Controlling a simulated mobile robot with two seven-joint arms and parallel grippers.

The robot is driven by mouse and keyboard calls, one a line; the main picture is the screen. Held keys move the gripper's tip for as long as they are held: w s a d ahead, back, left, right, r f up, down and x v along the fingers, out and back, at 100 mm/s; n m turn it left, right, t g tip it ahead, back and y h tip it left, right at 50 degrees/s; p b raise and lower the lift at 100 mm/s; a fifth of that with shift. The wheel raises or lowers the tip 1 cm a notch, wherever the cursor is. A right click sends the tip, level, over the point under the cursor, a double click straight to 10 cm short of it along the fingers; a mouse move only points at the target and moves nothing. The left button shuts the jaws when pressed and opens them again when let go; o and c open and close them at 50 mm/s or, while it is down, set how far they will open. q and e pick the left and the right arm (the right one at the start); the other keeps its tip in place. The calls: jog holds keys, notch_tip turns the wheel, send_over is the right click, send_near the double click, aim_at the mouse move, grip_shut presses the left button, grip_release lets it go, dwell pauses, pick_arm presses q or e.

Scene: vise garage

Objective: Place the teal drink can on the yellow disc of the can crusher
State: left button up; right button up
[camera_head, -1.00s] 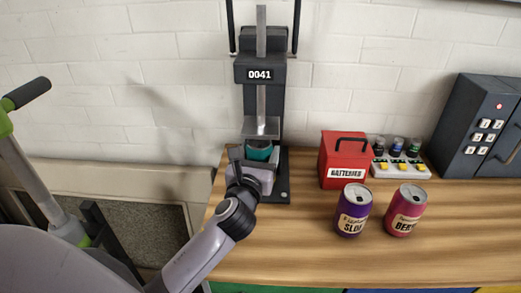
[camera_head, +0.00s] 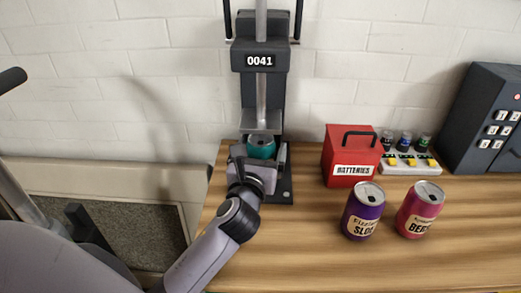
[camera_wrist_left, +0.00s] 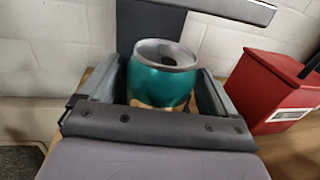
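The teal can (camera_head: 260,147) stands upright in the can crusher (camera_head: 260,90), below its raised metal press plate. In the left wrist view the teal can (camera_wrist_left: 160,80) shows its grey top and part of a cream label. My left gripper (camera_head: 261,158) reaches in from the front, with one finger on each side of the can. In the left wrist view the fingers of the left gripper (camera_wrist_left: 160,95) are spread, with gaps beside the can. The yellow disc is hidden, so the can's contact with it cannot be seen. My right gripper is not in view.
A red batteries box (camera_head: 350,155) stands right of the crusher. A purple can (camera_head: 363,212) and a pink can (camera_head: 419,210) stand in front of it. Small jars on a white rack (camera_head: 408,163) and a dark keypad safe (camera_head: 482,120) are farther right. The wooden bench (camera_head: 310,240) is clear at front.

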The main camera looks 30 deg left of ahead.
pick_arm(q)
jog(key=shift+r, duration=0.15)
jog(key=v, duration=1.2)
jog(key=shift+b, duration=0.35)
